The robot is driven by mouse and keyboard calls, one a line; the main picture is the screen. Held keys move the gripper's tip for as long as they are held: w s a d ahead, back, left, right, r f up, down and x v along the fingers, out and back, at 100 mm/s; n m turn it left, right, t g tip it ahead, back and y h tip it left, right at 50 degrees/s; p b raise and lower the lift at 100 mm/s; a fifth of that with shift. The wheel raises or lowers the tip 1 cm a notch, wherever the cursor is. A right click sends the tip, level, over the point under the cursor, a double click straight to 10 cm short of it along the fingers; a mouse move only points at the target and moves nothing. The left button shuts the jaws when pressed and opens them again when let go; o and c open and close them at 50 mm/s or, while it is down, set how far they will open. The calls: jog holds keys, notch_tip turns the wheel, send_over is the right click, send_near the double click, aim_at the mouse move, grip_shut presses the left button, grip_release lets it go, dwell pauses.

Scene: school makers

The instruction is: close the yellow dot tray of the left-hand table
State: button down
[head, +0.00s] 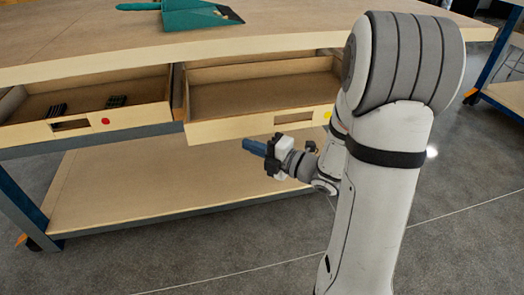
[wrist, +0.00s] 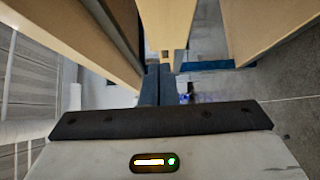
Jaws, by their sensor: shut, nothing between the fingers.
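The yellow dot tray (head: 220,130) is a pale wooden drawer under the table top (head: 250,45). It is pulled out and looks empty. Its yellow dot (head: 327,115) shows at the right end of the front, partly beside my arm; a handle slot is cut in the front. My gripper (head: 248,146) is shut and empty, its blue fingers pointing left just below the front's lower edge in the head view. I cannot tell whether it touches the tray. In the wrist view the shut fingers (wrist: 157,85) point ahead between wooden panels I cannot identify surely.
A red dot tray (head: 85,122) to the left is also open and holds small dark items (head: 57,110). A teal dustpan (head: 195,15) lies on the table top. A lower shelf (head: 130,185) is bare. Grey floor (head: 230,260) in front is clear. Another table stands far right.

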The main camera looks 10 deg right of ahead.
aim_at(222, 126)
jog(key=w+a, duration=0.1)
jog(key=w, duration=0.1)
jog(key=w+a+b, duration=0.1)
jog(key=w, duration=0.2)
jog(key=w+a, duration=0.1)
jog(key=w, duration=0.1)
jog(key=shift+w+a+b, duration=0.25)
jog(key=shift+a+b, duration=0.1)
jog(key=shift+a, duration=0.05)
jog(key=shift+w, duration=0.15)
